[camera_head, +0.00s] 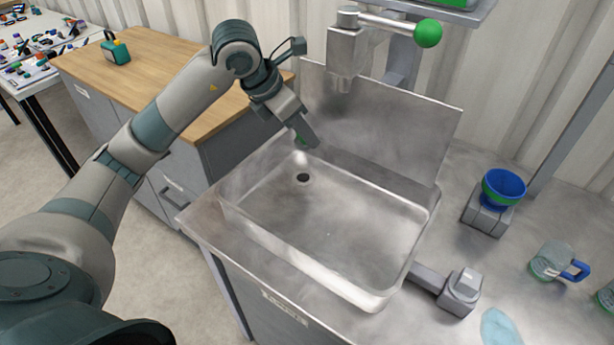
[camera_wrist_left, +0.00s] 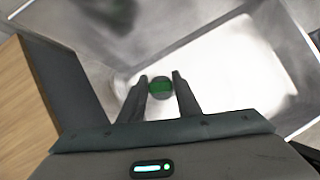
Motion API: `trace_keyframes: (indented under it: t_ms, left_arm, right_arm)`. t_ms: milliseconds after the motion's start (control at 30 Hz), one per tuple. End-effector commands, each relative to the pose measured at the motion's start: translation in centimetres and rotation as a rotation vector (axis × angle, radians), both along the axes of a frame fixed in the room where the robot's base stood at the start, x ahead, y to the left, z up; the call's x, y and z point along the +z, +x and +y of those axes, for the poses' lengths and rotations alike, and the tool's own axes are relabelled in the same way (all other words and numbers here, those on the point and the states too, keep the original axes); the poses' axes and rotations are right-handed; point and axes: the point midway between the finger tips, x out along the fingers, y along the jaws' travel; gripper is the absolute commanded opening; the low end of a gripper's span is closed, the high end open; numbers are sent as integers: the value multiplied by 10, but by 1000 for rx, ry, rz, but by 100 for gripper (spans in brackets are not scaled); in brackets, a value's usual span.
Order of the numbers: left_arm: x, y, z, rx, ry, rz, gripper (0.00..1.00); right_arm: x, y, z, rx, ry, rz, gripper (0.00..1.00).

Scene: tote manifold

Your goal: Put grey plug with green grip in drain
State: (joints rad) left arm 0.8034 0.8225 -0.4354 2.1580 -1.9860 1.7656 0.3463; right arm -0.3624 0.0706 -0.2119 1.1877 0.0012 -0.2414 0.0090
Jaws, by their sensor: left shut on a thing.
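My left gripper (camera_head: 303,140) is over the far left corner of the steel sink basin. In the left wrist view its fingers (camera_wrist_left: 160,88) are shut on the plug with the green grip (camera_wrist_left: 160,87), of which the green top shows between the fingertips. In the head view only a bit of green (camera_head: 301,139) shows at the fingers. The drain (camera_head: 303,178) is a dark round hole in the basin floor, below the gripper and apart from it. The plug's lower part is hidden. My right gripper is not in view.
The steel sink (camera_head: 330,291) has raised walls and a tall back panel (camera_head: 385,115). A blue and green bowl (camera_head: 503,187) and a glass mug (camera_head: 551,261) are on the right counter. The basin floor looks empty.

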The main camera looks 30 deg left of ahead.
Motion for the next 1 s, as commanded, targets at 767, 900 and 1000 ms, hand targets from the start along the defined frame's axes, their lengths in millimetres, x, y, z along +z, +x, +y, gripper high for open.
trace_keyframes:
  t_ms: [767,900,1000]
  left_arm:
    - [-59,0,0,1,-1,-1,9]
    - [-59,0,0,1,-1,-1,9]
    - [-59,0,0,1,0,0,9]
  right_arm:
    - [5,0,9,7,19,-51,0]
    - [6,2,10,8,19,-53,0]
    - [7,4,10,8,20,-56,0]
